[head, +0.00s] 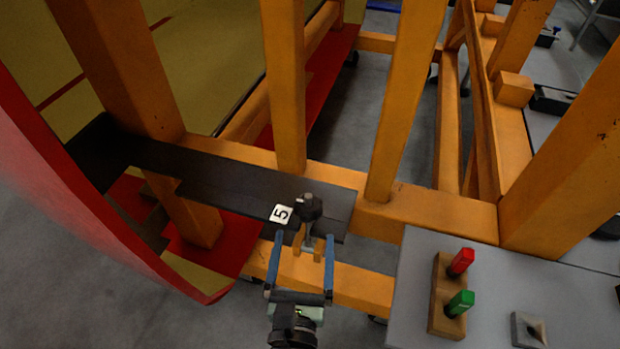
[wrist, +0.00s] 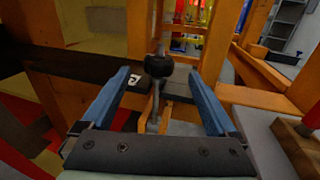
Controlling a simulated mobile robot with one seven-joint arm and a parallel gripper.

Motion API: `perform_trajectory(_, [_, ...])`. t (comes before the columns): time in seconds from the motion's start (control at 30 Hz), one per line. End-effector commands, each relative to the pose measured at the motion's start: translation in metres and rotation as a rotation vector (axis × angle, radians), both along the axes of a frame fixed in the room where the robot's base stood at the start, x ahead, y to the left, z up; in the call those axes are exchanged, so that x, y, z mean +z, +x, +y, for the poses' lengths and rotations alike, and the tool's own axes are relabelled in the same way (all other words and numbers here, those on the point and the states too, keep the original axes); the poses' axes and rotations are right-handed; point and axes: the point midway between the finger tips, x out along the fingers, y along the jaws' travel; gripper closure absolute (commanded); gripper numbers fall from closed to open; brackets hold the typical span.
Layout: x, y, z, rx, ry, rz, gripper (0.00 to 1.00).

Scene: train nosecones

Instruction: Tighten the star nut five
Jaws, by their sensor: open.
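The star nut (head: 308,207) is a black knob at the end of a dark flat bar (head: 240,185), next to a white label reading 5 (head: 281,213). In the wrist view the star nut (wrist: 158,65) sits beyond and between the fingertips, on a thin metal rod. My gripper (head: 301,240) is open, with its blue fingers one on each side of the rod just below the nut in the head view. In the wrist view my gripper (wrist: 160,78) shows the fingers spread wide, apart from the nut. The label (wrist: 134,80) shows left of the nut.
Orange beams (head: 287,90) stand around and behind the bar. A red curved shell edge (head: 110,235) is on the left. A grey table (head: 490,325) at right holds a wooden block (head: 442,315) with red (head: 461,262) and green (head: 460,303) handles.

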Motion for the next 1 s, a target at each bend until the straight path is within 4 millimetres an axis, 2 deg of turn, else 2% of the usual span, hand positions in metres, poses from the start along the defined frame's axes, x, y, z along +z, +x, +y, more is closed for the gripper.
perform_trajectory(0.6, [0.002,0.101,-0.008,0.002,-0.004,-0.005,0.06])
perform_trajectory(0.8, [0.001,0.119,-0.01,0.001,-0.004,-0.005,0.06])
perform_trajectory(1.0, [0.001,0.123,-0.011,0.002,-0.005,-0.004,0.06])
